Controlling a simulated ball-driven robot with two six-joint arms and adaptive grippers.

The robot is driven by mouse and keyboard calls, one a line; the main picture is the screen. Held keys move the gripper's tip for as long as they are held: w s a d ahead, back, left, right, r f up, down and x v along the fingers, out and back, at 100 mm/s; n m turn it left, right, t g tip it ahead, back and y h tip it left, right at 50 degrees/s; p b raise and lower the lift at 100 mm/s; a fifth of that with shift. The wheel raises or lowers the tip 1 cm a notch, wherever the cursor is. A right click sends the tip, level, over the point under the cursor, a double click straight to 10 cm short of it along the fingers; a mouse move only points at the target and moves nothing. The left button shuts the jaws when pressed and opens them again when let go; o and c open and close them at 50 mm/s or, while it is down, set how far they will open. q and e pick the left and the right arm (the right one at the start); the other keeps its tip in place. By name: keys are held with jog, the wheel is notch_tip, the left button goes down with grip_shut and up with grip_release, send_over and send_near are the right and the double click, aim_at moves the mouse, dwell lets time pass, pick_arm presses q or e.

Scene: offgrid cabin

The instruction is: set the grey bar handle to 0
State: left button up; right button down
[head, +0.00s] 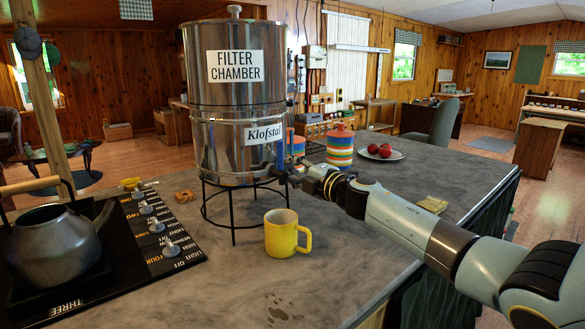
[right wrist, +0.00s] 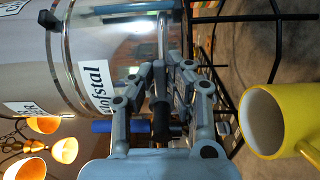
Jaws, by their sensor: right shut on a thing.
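The steel filter chamber (head: 237,100) stands on a black wire stand, with a tap (head: 281,173) low on its right side. My right gripper (head: 297,175) is at this tap, its fingers closed together. In the right wrist view the gripper (right wrist: 166,72) is shut at a narrow grey bar (right wrist: 163,38), which I take as the grey bar handle. The fingers hide most of it, and no scale or 0 mark is legible. A blue-ended piece (right wrist: 115,126) sticks out to the left behind the fingers. My left gripper is not in view.
A yellow mug (head: 283,236) stands on the counter just in front of the stand, below my right arm. A hob with several knobs and a kettle (head: 55,248) is at left. A striped jar (head: 340,147) and a plate of red fruit (head: 380,153) stand behind my arm.

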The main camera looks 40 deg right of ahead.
jog(key=shift+f, duration=0.15)
jog(key=c, duration=1.6)
grip_release()
jog(key=s, duration=0.7)
jog(key=shift+s+d, duration=0.25)
jog(key=shift+d, duration=0.05)
